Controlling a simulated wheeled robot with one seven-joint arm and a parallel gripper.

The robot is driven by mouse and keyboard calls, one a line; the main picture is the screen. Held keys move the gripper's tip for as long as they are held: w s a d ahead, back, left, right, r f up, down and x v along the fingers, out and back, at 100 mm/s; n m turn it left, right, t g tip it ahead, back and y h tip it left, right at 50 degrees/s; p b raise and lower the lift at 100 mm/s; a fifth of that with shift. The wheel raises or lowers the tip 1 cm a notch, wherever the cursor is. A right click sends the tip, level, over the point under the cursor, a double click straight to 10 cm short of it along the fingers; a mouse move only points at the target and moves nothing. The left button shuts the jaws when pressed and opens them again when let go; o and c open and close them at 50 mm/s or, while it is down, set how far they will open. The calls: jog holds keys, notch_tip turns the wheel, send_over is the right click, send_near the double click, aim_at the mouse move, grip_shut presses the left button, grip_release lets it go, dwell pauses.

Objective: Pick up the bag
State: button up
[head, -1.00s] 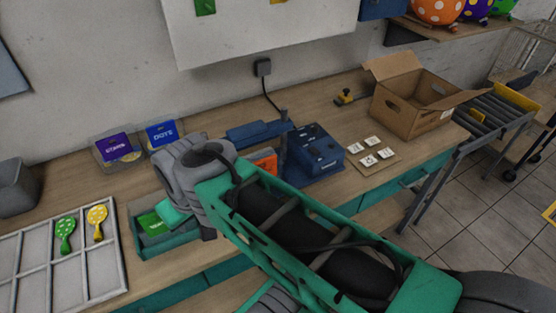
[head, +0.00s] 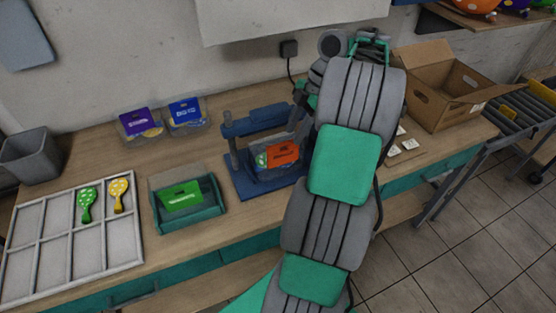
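Several clear bags with coloured labels lie on the workbench; I cannot tell which one is meant. The orange-labelled bag (head: 281,155) sits in the blue machine. The green-labelled bag (head: 182,196) lies in a teal tray (head: 190,222). The purple-labelled bag (head: 139,123) and the blue-labelled bag (head: 186,113) stand by the wall. My gripper (head: 303,98) is partly hidden by my own arm, above and behind the orange-labelled bag, apparently apart from it. Its fingers do not show clearly.
The blue machine (head: 243,184) stands mid-bench, partly behind my arm. An open cardboard box (head: 436,103) and a roller conveyor (head: 514,117) are at the right.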

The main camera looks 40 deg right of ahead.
aim_at(290, 143)
jog(key=b+x, duration=0.2)
jog(key=x, duration=0.3)
jog(key=shift+s+a, duration=0.1)
jog(key=shift+r, duration=0.1)
grip_shut()
dwell(1.1)
